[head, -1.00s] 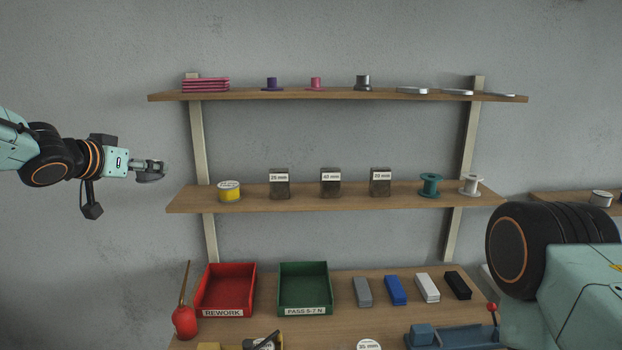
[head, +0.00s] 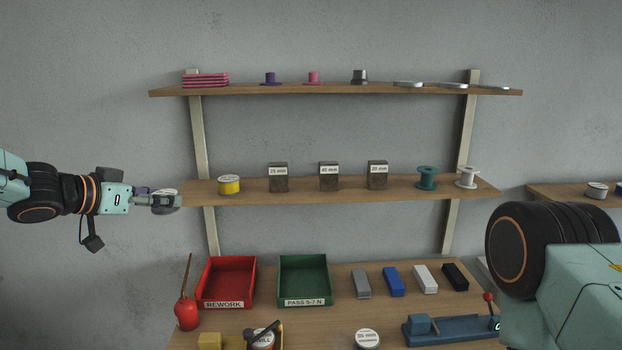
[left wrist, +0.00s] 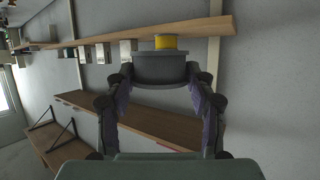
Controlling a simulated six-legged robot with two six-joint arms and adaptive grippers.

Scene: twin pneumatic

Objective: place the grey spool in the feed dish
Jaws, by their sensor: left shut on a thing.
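My left gripper (head: 160,201) is at the left of the head view, just off the left end of the middle shelf. It is shut on a dark grey, round, flanged piece (left wrist: 160,68) that looks like the grey spool. In the left wrist view this piece sits between the fingertips, clear of any surface, with the yellow tin (left wrist: 167,42) behind it. The piece is partly hidden by the fingers in the head view (head: 166,209). I cannot make out for certain which thing is the feed dish. My right gripper is out of view.
The middle shelf (head: 205,196) bears a yellow tin, labelled dark blocks, a teal spool (head: 427,178) and a white spool (head: 466,178). Flat silver discs (head: 453,85) lie on the top shelf. Below are a red bin (head: 228,277), a green bin (head: 304,276) and a red oil can (head: 187,314).

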